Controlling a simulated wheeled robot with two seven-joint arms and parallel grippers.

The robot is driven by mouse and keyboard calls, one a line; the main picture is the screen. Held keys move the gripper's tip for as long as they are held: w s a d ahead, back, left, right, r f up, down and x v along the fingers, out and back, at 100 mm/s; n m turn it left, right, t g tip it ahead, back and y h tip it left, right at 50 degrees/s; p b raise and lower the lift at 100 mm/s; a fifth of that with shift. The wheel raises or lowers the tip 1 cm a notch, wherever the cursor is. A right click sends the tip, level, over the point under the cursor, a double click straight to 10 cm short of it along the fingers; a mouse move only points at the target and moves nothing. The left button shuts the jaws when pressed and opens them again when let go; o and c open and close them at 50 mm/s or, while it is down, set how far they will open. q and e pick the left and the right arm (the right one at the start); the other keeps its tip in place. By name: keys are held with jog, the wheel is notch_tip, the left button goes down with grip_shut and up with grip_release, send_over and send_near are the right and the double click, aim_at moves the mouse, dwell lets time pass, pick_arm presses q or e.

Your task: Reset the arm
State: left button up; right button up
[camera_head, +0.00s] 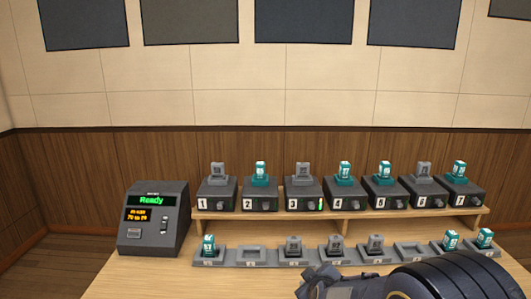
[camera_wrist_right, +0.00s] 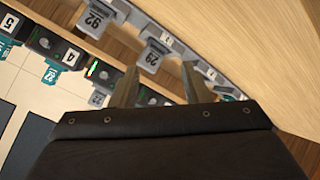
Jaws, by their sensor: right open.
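My right arm (camera_head: 430,282) comes in at the bottom right of the head view, low over the front of the table. Its dark wrist end (camera_head: 318,282) is in front of the lower row of holders. In the right wrist view my right gripper (camera_wrist_right: 158,84) is open, with its two fingers apart and nothing between them. Fader modules show beyond the fingers, including a grey one marked 29 (camera_wrist_right: 153,58) and another marked 92 (camera_wrist_right: 95,18). My left gripper is not in view.
A console with a green "Ready" display (camera_head: 153,218) stands at the left. Numbered units, such as unit 1 (camera_head: 217,197), line a wooden shelf (camera_head: 340,216). Below it, a row of holders (camera_head: 250,257) carries teal and dark modules. The table's front left (camera_head: 150,278) is clear.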

jog(key=s+d+r+m+g+y+p, duration=0.1)
jog(key=s+d+r+m, duration=0.1)
jog(key=s, duration=0.9)
jog(key=s+d+r+m+g+y+p, duration=0.1)
jog(key=s+r+m, duration=0.4)
jog(key=s, duration=0.7)
jog(key=s+d+r+m+g+y+p, duration=0.1)
jog(key=s+d, duration=0.4)
jog(key=s, duration=0.6)
notch_tip(320, 180, up, 2)
jog(key=shift+s+d+r+m+g+p, duration=0.25)
jog(key=shift+m+g+p, duration=0.35)
jog(key=shift+m+g, duration=0.6)
jog(key=shift+a, duration=0.1)
